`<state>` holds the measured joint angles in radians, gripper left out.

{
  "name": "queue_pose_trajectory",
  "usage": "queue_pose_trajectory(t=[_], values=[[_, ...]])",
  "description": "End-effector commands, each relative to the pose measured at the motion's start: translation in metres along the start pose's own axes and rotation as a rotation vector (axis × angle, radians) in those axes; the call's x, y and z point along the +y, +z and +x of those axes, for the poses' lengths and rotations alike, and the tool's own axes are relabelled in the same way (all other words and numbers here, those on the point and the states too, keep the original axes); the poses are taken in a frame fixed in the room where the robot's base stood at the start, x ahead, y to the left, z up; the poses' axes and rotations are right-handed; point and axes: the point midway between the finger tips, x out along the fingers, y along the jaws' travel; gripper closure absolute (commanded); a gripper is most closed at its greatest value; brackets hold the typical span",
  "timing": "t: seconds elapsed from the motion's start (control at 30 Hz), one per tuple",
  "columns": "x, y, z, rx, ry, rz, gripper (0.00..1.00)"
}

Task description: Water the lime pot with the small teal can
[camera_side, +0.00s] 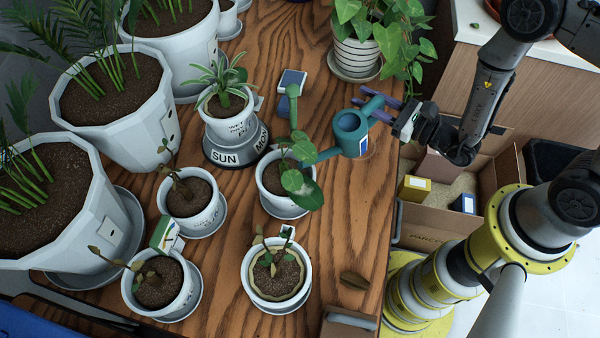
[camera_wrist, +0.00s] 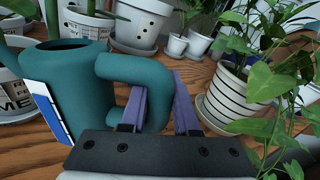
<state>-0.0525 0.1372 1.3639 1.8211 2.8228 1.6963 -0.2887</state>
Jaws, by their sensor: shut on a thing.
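The small teal can (camera_side: 352,133) is held over the right part of the wooden table, looking roughly upright. Its spout points left, close to a leafy plant in a white pot (camera_side: 273,197). My gripper (camera_side: 371,107) is shut on the can's handle; in the wrist view the purple fingers (camera_wrist: 160,105) straddle one side of the handle loop (camera_wrist: 133,68). The can body (camera_wrist: 72,75) carries a blue and white label. A pot label ending in "ME" (camera_wrist: 14,95) shows partly behind the can in the wrist view. I cannot tell which pot that is in the side view.
Small potted plants crowd the left, including a sprouting pot (camera_side: 277,272) and one on a SUN/MON base (camera_side: 228,130). Large palm pots (camera_side: 120,120) stand farther left. A striped pot (camera_side: 355,57) stands at the back. An open carton (camera_side: 440,205) lies right of the table.

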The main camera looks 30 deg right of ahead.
Motion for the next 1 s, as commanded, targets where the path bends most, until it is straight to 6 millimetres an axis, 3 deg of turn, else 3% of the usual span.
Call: queue_pose_trajectory(t=[0.5,1.0], values=[[-0.009,0.035,-0.001,-0.004,-0.001,-0.001,1.00],[-0.009,0.039,-0.001,-0.003,-0.001,-0.001,1.00]])
